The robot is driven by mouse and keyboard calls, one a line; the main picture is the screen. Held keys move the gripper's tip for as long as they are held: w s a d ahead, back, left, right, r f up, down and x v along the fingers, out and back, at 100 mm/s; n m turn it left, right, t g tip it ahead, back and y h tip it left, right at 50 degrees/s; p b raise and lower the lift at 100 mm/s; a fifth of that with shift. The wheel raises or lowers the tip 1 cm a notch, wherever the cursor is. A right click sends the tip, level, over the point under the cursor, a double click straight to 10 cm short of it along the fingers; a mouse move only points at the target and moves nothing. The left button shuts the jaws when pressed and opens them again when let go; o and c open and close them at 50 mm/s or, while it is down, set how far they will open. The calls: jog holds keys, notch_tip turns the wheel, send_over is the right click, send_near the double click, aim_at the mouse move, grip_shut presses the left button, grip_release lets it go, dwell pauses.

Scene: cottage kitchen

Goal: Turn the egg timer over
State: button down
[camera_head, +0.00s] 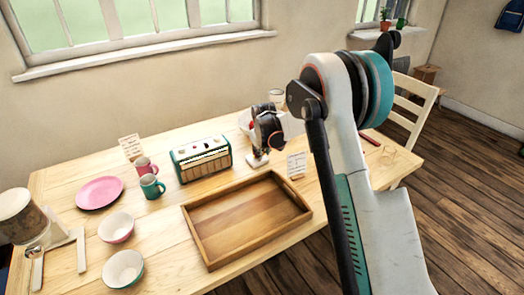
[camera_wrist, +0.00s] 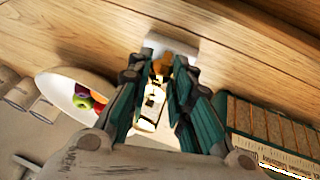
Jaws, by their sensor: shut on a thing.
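The egg timer (camera_head: 257,159) is mostly hidden by my gripper in the head view; its pale base shows low at the tabletop. In the wrist view the egg timer (camera_wrist: 172,46) shows a white end plate and an orange patch like sand. My gripper (camera_wrist: 162,80) is shut on the egg timer, with its green-padded fingers on either side. In the head view my gripper (camera_head: 262,140) is just above the table, behind the tray. Whether the base touches the table I cannot tell.
A wooden tray (camera_head: 205,247) lies in front, a small card (camera_head: 296,164) to the right. A white bowl with fruit (camera_wrist: 58,86) is near. Mugs, a pink plate (camera_head: 99,192) and bowls stand further left.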

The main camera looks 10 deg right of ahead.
jog(key=shift+w+d+g+y+p, duration=0.1)
jog(key=shift+d+g+y+p, duration=0.3)
jog(key=shift+y, duration=0.6)
jog(key=shift+m+g+y, duration=0.3)
jog(key=shift+m+y, duration=0.1)
jog(key=shift+y, duration=0.7)
jog(key=c, duration=1.4)
grip_release()
jog(key=shift+c, duration=0.2)
jog(key=v, duration=1.2)
